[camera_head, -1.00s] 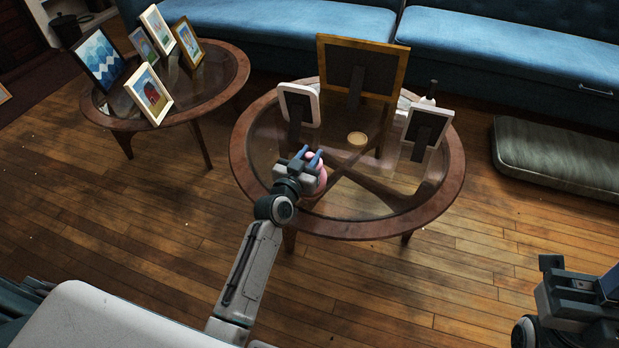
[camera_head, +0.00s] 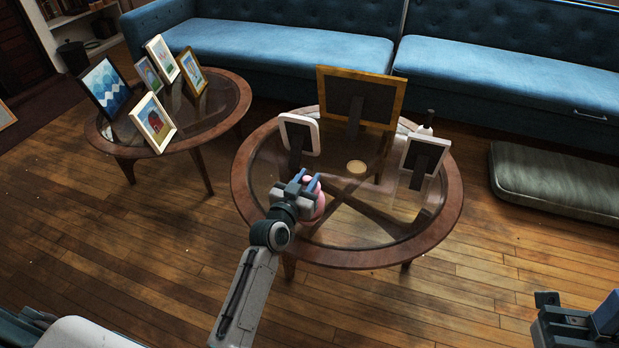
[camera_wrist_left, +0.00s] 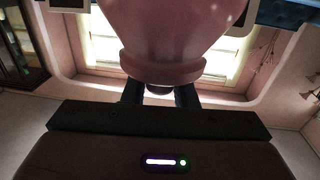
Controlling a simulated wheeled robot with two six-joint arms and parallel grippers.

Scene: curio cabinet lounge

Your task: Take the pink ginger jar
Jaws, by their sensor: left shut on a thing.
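The pink ginger jar (camera_head: 319,205) is at the front left of the round glass-topped table (camera_head: 443,215) in the head view, partly hidden behind my left gripper (camera_head: 307,184). The left gripper is shut on the jar. In the left wrist view the jar (camera_wrist_left: 170,35) fills the upper middle, with its narrower end between the dark fingers (camera_wrist_left: 160,94). Whether the jar touches the glass cannot be told. My right gripper (camera_head: 580,318) is at the lower right edge of the head view, away from the table, its fingertips partly cut off.
A second table (camera_head: 232,108) holds several pictures. A blue sofa (camera_head: 290,45) stands behind; a cushion (camera_head: 560,183) lies right.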

